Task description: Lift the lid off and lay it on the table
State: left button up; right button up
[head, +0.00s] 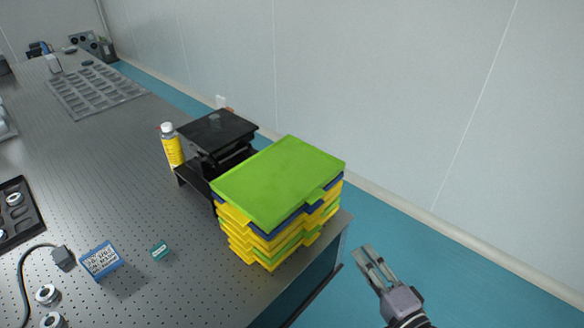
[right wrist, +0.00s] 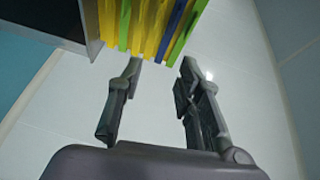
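A bright green lid (head: 280,175) lies flat on top of a stack of yellow, green and blue trays (head: 270,245) at the table's corner. In the right wrist view the stack shows edge-on at the top, with the green lid's edge (right wrist: 190,30) as its rightmost layer. My right gripper (head: 364,252) is to the right of the stack, off the table's edge, apart from the lid. Its two fingers (right wrist: 162,66) are spread with nothing between them, pointing toward the stack's side. My left gripper is out of view.
A black raised stand (head: 218,130) is just behind the stack, with a yellow bottle (head: 172,146) beside it. A blue box (head: 101,260) and a small teal box (head: 159,251) lie to the left. Bare perforated tabletop (head: 150,205) is between them and the bottle.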

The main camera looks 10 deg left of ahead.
jog(key=shift+m+y, duration=0.3)
jog(key=shift+y, duration=0.1)
jog(key=r, duration=0.3)
jog(key=s+a+r, duration=0.1)
jog(key=shift+r, duration=0.4)
jog(key=p, duration=0.3)
send_near(320, 197)
jog(key=x, duration=0.2)
jog(key=p+x, duration=0.2)
jog(key=x, duration=0.3)
jog(key=shift+w+a+f, duration=0.1)
jog(key=shift+w+a, duration=0.05)
jog(key=shift+w, duration=0.15)
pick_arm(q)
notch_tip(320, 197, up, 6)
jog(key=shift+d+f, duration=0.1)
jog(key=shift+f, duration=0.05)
pick_arm(e)
jog(key=shift+w+a+f, duration=0.15)
jog(key=shift+w+a, duration=0.1)
jog(key=shift+w, duration=0.15)
jog(key=shift+c, duration=0.4)
grip_shut()
